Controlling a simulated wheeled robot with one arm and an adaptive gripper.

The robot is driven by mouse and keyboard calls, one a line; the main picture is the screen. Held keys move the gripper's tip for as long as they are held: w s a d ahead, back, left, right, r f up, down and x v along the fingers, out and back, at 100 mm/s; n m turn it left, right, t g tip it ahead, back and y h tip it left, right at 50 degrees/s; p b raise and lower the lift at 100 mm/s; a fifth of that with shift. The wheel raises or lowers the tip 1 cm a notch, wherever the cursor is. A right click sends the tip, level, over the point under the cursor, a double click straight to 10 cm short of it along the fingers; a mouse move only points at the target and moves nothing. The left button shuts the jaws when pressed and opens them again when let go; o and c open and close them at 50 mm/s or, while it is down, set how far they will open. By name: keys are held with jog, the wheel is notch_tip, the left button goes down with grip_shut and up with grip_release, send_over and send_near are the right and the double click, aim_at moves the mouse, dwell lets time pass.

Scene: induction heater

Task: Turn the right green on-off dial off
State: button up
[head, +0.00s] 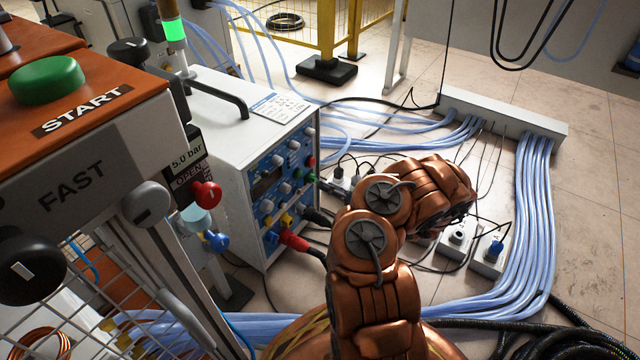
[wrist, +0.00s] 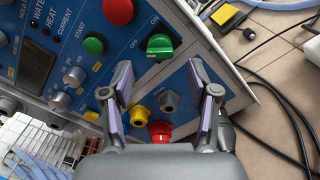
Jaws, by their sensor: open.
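The green on-off dial (wrist: 160,46) is on the blue front panel in the wrist view, beside printed OFF and ON labels. OFF is to its left and ON above it. I cannot tell for sure which label its handle points to. My gripper (wrist: 160,74) is open and empty. Its two fingers face the panel, with the dial just beyond and between the tips, apparently not touched. In the head view, the white machine box (head: 221,112) with the blue panel stands behind my copper arm, and my gripper cannot be made out there.
A green START button (wrist: 93,46) and a red button (wrist: 118,11) are near the dial. Yellow (wrist: 139,116) and red (wrist: 160,130) sockets lie below. In the head view, a nearer control box has a large green START button (head: 47,80). Cables (head: 537,210) run across the floor.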

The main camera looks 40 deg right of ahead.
jog(key=v, duration=0.7)
dwell(0.6)
